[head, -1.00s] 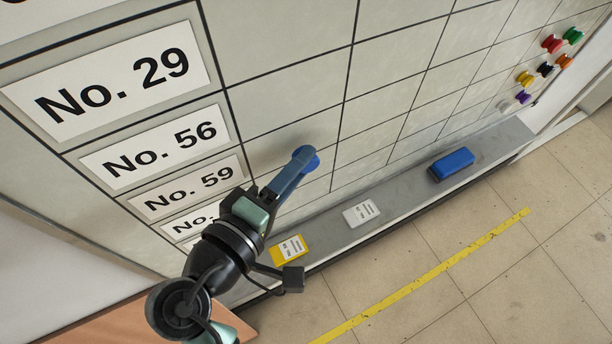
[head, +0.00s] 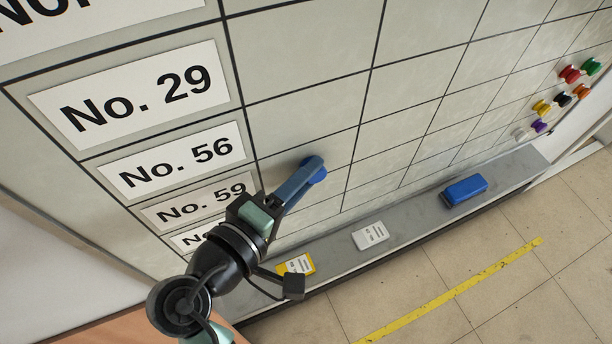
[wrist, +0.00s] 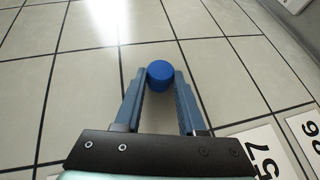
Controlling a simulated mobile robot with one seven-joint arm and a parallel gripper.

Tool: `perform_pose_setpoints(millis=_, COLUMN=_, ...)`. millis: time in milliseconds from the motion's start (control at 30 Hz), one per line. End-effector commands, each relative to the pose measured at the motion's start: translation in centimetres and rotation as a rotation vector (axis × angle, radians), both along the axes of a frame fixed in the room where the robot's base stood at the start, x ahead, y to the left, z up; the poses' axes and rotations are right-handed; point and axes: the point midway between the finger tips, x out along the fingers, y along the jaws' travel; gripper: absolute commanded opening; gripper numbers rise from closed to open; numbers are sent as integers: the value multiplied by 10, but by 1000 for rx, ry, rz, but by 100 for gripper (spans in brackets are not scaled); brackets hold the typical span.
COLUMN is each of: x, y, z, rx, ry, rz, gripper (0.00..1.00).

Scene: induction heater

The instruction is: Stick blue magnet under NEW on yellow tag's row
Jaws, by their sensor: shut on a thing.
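The blue magnet (head: 318,174) is at the tips of my gripper (head: 306,172), in front of the white gridded board (head: 420,40). In the wrist view the round blue magnet (wrist: 160,74) sits between the two fingertips (wrist: 162,80), which are shut on it. I cannot tell whether it touches the board. In the head view it lies right of the row labels, about level with the No. 59 label (head: 197,204). The yellow tag (head: 297,265) lies on the ledge below the board, partly behind my arm; its print is too small to read. The NEW heading is not in view.
Row labels No. 29 (head: 135,97) and No. 56 (head: 173,162) are on the board's left. A white tag (head: 370,235) and a blue eraser-like block (head: 464,191) lie on the grey ledge (head: 420,212). Several coloured magnets (head: 563,100) sit at the far right.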

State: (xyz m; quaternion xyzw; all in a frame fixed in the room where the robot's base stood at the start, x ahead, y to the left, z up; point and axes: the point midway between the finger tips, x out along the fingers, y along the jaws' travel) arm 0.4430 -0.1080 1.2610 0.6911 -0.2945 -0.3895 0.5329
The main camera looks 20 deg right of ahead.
Motion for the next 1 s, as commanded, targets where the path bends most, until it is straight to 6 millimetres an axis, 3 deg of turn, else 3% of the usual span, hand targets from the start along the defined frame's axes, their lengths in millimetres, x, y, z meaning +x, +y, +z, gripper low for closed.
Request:
perform_pose_setpoints(millis=33, x=0, y=0, z=0, rx=0, ry=1, rz=-2, gripper=45)
perform_pose_setpoints(millis=200, x=0, y=0, z=0, rx=0, ry=1, rz=-2, gripper=74)
perform_pose_setpoints(millis=667, x=-1, y=2, z=0, rx=0, ry=0, rz=0, gripper=74)
perform_pose_setpoints(millis=867, x=-15, y=26, z=4, rx=2, ry=-3, rz=4, gripper=74)
perform_pose_setpoints(millis=1000, x=-32, y=53, z=11, rx=3, ry=-4, rz=5, gripper=74)
